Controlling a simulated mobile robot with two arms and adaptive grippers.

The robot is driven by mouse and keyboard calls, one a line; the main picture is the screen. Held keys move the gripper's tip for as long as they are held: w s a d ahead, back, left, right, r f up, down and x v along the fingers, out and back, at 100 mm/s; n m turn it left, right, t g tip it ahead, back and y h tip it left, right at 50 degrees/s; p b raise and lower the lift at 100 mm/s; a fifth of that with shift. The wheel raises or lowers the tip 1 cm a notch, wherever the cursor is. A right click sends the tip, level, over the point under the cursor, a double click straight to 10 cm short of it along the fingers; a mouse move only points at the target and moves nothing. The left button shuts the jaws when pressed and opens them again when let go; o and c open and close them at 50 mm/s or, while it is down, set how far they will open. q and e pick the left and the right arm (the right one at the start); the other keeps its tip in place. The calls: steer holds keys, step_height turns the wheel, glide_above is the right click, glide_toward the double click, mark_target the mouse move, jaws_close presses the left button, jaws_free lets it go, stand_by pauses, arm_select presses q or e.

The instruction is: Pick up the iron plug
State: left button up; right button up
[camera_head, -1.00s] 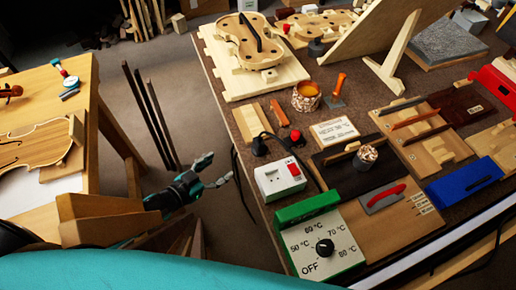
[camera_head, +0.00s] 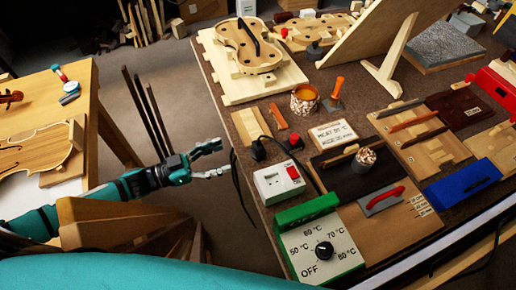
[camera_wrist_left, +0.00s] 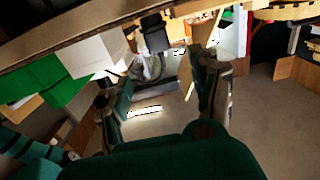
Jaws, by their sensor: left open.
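The iron plug (camera_head: 258,150) is black and sits at the left edge of the dark workbench, just behind a white socket box (camera_head: 272,187) with a red switch. A dark cord runs by it. In the left wrist view the black plug (camera_wrist_left: 155,32) shows ahead, beyond the fingers and beside the white box (camera_wrist_left: 95,55). My left gripper (camera_head: 222,158) is open and empty, off the bench's left edge, a short way left of the plug and not touching it. In the left wrist view its two fingers (camera_wrist_left: 162,85) stand wide apart. My right gripper is not in view.
A green-and-white temperature dial box (camera_head: 310,240) stands at the front left of the bench. A pale wood block (camera_head: 250,122) lies behind the plug, and a red-topped item (camera_head: 296,141) is to its right. A side table (camera_head: 90,130) with violins stands left. Floor between is open.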

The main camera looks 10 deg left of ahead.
mark_target(254, 148)
arm_select(q)
steer(key=shift+f+p+x, duration=0.15)
steer(key=shift+p+x, duration=0.2)
steer(key=shift+x, duration=2.55)
steer(key=shift+f+p+x, duration=0.15)
steer(key=shift+p+x, duration=0.15)
steer(key=shift+x, duration=2.6)
steer(key=shift+a, duration=0.1)
steer(key=c, duration=1.2)
